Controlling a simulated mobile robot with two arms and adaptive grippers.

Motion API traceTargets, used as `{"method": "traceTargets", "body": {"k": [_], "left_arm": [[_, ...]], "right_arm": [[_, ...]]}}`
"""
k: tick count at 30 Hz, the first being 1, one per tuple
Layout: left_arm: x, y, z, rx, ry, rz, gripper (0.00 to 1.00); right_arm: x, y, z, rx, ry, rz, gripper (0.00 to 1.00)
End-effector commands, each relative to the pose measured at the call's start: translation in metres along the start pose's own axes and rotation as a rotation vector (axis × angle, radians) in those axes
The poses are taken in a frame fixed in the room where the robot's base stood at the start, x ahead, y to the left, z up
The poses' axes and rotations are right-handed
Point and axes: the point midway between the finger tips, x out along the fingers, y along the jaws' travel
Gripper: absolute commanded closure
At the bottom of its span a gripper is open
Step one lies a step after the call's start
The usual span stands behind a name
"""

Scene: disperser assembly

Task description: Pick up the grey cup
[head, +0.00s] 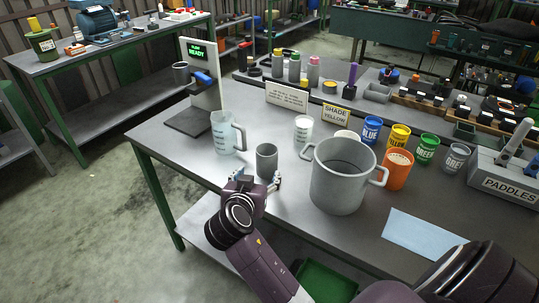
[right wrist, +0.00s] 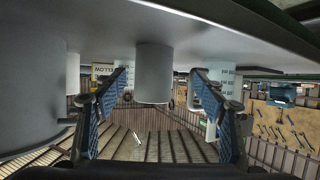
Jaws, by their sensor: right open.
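A plain grey cup (head: 266,160) stands upright on the workbench, between the clear measuring jug (head: 226,132) and the big grey pot. My right gripper (head: 257,182) is at the near side of this cup, low over the bench. It is open, with its fingers pointing toward the cup. In the right wrist view, which shows the scene upside down, the grey cup (right wrist: 154,72) is between the two blue-padded fingers (right wrist: 160,82), with a gap on each side. A small can labelled GREY (head: 456,158) stands at the right by the paddles box. My left gripper is not in view.
The two-handled grey pot (head: 338,186) stands close right of the cup. An orange cup (head: 397,172) and blue, yellow and green cans stand behind it. The bench's near-left area is clear.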

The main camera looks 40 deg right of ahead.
Motion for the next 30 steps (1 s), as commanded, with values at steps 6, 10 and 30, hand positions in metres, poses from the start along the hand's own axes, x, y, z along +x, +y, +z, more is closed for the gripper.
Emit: {"method": "traceTargets", "body": {"k": [6, 10, 30], "left_arm": [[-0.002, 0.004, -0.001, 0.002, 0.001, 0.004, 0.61], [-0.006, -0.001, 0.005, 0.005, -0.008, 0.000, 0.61], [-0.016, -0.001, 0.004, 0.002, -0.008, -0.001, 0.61]], "right_arm": [[0.016, 0.002, -0.004, 0.006, 0.005, 0.005, 0.35], [0.030, 0.004, -0.004, 0.005, 0.005, 0.005, 0.35], [0.077, 0.010, 0.000, 0.008, 0.003, 0.003, 0.42]]}}
